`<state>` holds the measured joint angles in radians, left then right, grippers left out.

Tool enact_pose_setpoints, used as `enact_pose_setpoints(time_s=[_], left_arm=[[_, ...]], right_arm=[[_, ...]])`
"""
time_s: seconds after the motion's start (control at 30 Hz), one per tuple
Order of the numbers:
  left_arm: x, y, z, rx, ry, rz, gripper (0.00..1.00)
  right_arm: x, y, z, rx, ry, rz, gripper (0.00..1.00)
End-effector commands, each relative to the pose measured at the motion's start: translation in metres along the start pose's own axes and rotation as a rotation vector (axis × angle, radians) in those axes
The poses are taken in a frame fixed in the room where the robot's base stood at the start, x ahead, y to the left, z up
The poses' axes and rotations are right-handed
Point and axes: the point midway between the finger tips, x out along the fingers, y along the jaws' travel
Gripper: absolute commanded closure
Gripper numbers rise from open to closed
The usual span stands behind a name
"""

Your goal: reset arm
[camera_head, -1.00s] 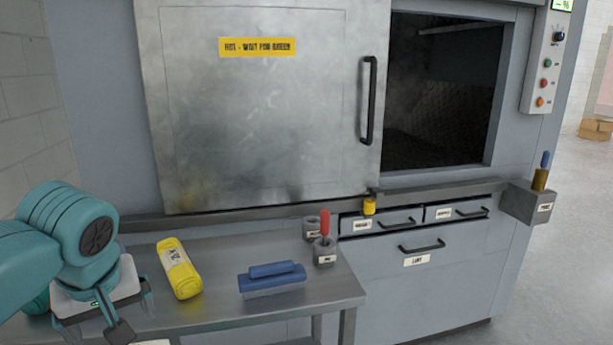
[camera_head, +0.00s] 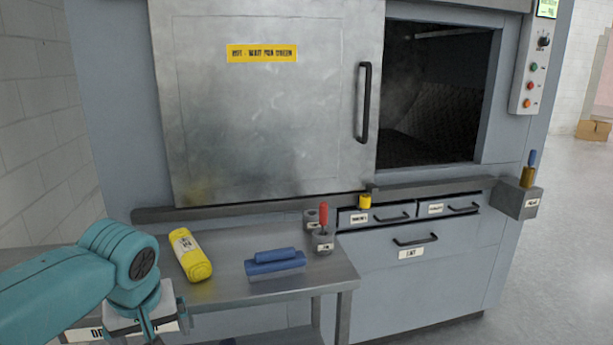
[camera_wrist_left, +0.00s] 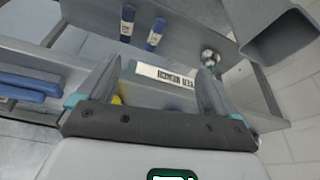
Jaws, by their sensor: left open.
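My left arm comes in from the lower left in the head view. Its gripper (camera_head: 152,334) is at the bottom edge of the picture, in front of the yellow roll, and its fingertips are partly cut off there. In the left wrist view the two fingers of the left gripper (camera_wrist_left: 155,80) stand wide apart with nothing held between them. A white label (camera_wrist_left: 165,75) on a grey surface shows beyond the gap. My right gripper is in neither view.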

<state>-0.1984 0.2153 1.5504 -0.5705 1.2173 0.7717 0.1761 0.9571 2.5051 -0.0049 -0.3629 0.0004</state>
Motion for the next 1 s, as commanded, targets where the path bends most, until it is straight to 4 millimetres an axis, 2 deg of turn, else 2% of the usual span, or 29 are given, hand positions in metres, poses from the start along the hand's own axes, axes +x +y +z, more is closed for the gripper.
enact_pose_setpoints(time_s=[0.17, 0.27, 0.37, 0.47, 0.5, 0.6, 0.7, 0.8, 0.9, 1.0], left_arm=[[0.051, 0.029, 0.019, 0.11, -0.076, 0.06, 0.07], [0.085, 0.044, 0.04, 0.173, -0.128, 0.111, 0.07], [0.126, 0.059, 0.074, 0.233, -0.198, 0.179, 0.07], [0.172, 0.068, 0.131, 0.275, -0.285, 0.272, 0.07], [0.188, 0.069, 0.16, 0.28, -0.317, 0.312, 0.07], [0.214, 0.061, 0.229, 0.266, -0.369, 0.379, 0.07], [0.222, 0.046, 0.281, 0.242, -0.391, 0.398, 0.07], [0.223, 0.033, 0.313, 0.231, -0.396, 0.394, 0.07], [0.223, 0.025, 0.328, 0.226, -0.393, 0.386, 0.07], [0.224, 0.023, 0.331, 0.228, -0.389, 0.384, 0.07]], right_arm=[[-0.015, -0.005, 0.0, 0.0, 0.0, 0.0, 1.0], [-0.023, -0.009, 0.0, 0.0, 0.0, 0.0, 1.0], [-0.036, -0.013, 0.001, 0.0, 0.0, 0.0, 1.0], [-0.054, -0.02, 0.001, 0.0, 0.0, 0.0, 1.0], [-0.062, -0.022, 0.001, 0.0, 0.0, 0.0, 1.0], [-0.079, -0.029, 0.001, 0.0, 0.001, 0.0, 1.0], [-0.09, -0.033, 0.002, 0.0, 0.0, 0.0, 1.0], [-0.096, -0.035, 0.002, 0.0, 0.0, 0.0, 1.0], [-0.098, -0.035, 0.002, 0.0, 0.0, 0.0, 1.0], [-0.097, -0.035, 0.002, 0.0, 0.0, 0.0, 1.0]])
